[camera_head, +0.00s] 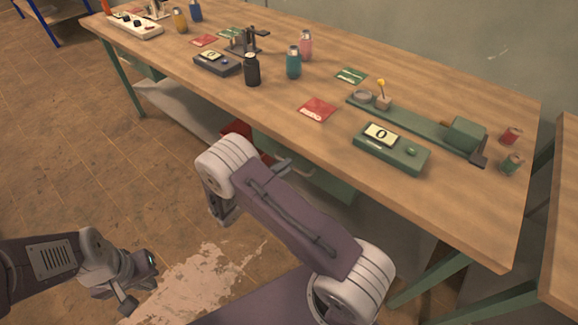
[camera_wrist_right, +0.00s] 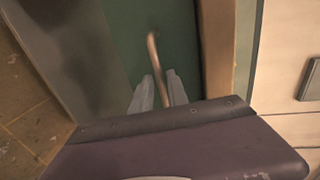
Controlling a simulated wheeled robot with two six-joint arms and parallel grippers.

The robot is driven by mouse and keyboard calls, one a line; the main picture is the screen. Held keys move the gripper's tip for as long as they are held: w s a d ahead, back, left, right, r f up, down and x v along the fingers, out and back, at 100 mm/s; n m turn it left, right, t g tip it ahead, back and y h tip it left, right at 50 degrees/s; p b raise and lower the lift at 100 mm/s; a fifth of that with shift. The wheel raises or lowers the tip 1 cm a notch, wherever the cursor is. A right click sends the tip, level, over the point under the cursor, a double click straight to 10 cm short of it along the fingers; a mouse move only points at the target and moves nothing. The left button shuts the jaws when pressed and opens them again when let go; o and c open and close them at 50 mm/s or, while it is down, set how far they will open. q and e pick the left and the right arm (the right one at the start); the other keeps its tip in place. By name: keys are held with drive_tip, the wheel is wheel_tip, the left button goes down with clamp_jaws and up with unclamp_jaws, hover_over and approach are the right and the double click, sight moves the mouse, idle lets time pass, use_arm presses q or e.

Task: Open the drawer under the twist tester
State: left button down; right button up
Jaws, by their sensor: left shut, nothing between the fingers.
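The twist tester (camera_head: 425,129) lies on the right part of the bench, a long green base with a grey ring at one end and a green block at the other. The green drawer (camera_head: 332,184) is under the bench top, partly hidden by my right arm. In the right wrist view, its bar handle (camera_wrist_right: 152,50) stands out from the green front and runs between the fingers of my right gripper (camera_wrist_right: 159,77). These fingers look apart, with the bar between them. In the head view my arm hides this gripper. My left gripper (camera_head: 138,283) is shut and empty, low at the left.
A green display box (camera_head: 391,152) sits in front of the tester. Red and green packets, several bottles and a dark meter (camera_head: 217,63) stand along the wooden bench (camera_head: 250,110). A second bench (camera_head: 565,220) is at the right. The floor at left is clear.

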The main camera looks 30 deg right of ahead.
drive_tip(key=shift+x, duration=1.2)
clamp_jaws()
idle(0.5)
